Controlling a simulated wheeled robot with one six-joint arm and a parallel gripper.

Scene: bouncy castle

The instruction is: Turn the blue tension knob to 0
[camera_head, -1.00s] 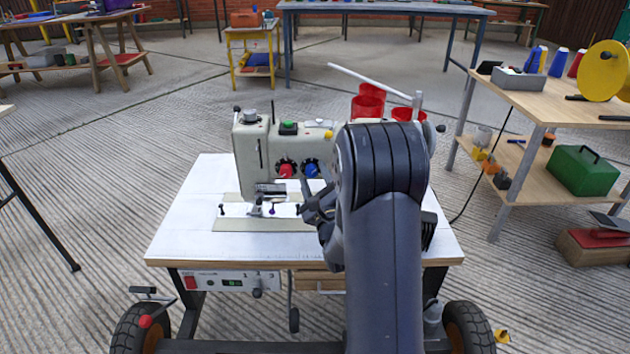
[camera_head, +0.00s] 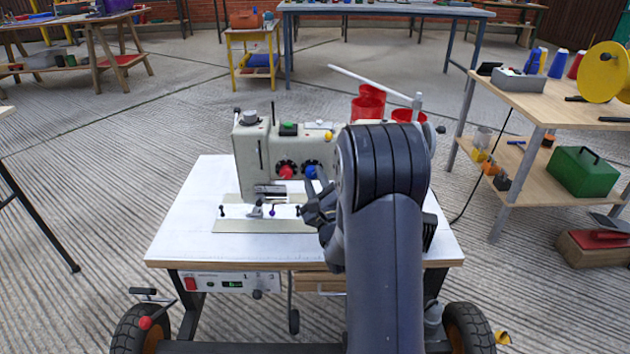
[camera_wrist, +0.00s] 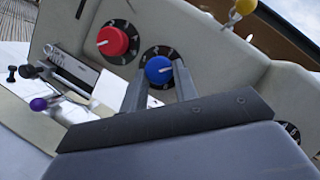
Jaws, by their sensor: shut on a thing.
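The blue tension knob (camera_wrist: 158,69) is on the front of a pale sewing machine (camera_head: 250,155), on a dark round dial with white figures. It also shows in the head view (camera_head: 311,171), just above my gripper (camera_head: 314,186). In the wrist view my gripper's two fingers (camera_wrist: 160,84) stand on either side of the blue knob and are shut on it. A pale mark shows on the knob's face, towards the right in that view. The dial's figures are too small and partly hidden to read surely. My arm hides the machine's right part.
A red knob (camera_wrist: 112,41) on a similar dial sits close to the left of the blue one. A yellow ball-ended lever (camera_wrist: 244,8) stands at the upper right. The presser foot and a purple-tipped part (camera_wrist: 39,104) are at the left. The white table top (camera_head: 185,215) is clear at left.

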